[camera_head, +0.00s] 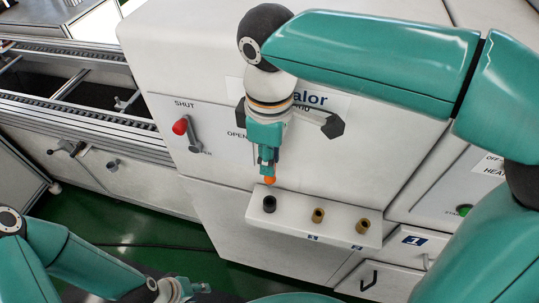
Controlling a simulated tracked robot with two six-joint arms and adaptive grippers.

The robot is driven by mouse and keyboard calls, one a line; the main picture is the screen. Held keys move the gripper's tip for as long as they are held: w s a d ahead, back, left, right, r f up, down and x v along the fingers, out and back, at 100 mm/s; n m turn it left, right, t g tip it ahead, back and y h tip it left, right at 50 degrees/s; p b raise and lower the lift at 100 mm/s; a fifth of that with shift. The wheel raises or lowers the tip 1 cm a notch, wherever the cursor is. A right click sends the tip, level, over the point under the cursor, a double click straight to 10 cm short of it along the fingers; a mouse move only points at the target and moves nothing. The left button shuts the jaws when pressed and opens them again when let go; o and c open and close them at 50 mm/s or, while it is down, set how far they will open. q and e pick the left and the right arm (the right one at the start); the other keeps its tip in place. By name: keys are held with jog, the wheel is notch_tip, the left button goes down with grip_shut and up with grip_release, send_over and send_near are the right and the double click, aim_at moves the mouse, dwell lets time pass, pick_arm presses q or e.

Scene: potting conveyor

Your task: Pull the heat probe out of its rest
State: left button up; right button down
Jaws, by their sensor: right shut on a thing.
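My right gripper (268,168) points down in front of the white machine and is shut on the heat probe (269,180). Only an orange part of the probe shows at the fingertips; the rest is hidden by the gripper. Just below it, a black round holder (269,204) stands on the left end of a white shelf (290,220). The orange part looks a little apart from the holder in the picture. My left gripper (186,291) is low at the bottom edge, far from the shelf; its fingers are too small and cut off to judge.
Two brown-gold round holders, a middle one (318,215) and a right one (362,227), stand on the same shelf. A red-knobbed lever (181,127) juts from the machine front between SHUT and OPEN labels. A conveyor (80,87) runs along the left. Green floor (150,222) lies open below.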

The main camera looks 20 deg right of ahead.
jog(key=shift+r+p, duration=0.4)
jog(key=shift+r, duration=1.9)
